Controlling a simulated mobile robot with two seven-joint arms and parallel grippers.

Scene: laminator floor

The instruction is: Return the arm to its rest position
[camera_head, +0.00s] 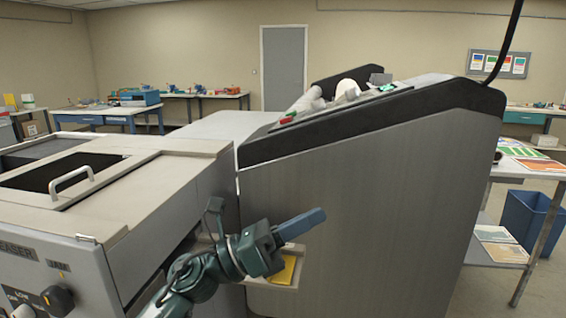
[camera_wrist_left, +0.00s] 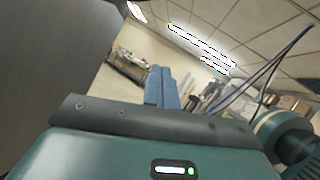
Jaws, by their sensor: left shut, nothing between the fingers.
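My left gripper (camera_head: 301,224) is in front of the big grey laminator (camera_head: 370,200), with its blue fingers closed together and pointing right. Nothing shows between the fingers. In the left wrist view the same closed fingers (camera_wrist_left: 164,88) point up the picture, with the room and ceiling behind them. The left arm comes in from the bottom of the head view, beside the lower grey machine (camera_head: 150,190) with a handle. I cannot tell whether the arm touches either machine. My right gripper is in neither view.
A small tray (camera_head: 256,283) with a yellow item (camera_head: 284,271) lies just below the gripper. At the right stand a metal table (camera_head: 540,168) with printed sheets and a blue bin (camera_head: 527,222). A black cable (camera_head: 508,40) hangs at the upper right. Workbenches line the back wall.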

